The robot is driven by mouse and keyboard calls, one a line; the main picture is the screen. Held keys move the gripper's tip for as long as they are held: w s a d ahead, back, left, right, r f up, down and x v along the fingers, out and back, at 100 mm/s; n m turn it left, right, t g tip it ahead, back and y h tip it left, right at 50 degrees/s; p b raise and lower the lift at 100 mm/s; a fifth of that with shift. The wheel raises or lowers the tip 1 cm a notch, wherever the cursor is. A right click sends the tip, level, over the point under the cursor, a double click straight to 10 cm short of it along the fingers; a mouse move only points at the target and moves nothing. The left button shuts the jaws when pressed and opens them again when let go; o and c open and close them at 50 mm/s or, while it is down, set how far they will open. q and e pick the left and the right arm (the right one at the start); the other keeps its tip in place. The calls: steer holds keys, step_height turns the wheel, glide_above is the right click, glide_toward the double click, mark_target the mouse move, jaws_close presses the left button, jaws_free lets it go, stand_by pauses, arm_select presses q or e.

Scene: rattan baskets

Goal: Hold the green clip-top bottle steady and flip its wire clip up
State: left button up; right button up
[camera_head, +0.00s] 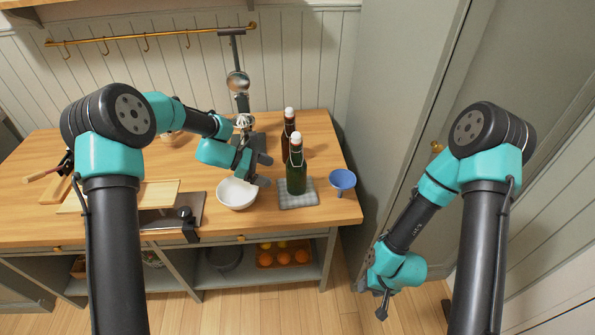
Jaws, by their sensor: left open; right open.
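The green clip-top bottle (296,172) stands upright on a grey checked cloth (299,201) near the right front of the wooden counter. Its white stopper and wire clip (296,139) are at the top; the clip's exact position is too small to tell. My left gripper (265,171) is open, just left of the bottle and above the white bowl. Whether a finger touches the glass I cannot tell. My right gripper (382,309) is open and hangs low, off the counter to the right, far from the bottle.
A brown bottle with a white stopper (289,125) stands just behind the green one. A white bowl (237,194) is to the left, a blue funnel (342,181) to the right. A wooden board (150,194) and a dark clamp-like device (188,220) lie further left. A grey cabinet (385,90) flanks the counter.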

mark_target(293, 181)
arm_select(q)
steer(key=shift+x, duration=5)
steer(key=c, duration=0.8)
steer(key=shift+o, duration=0.2)
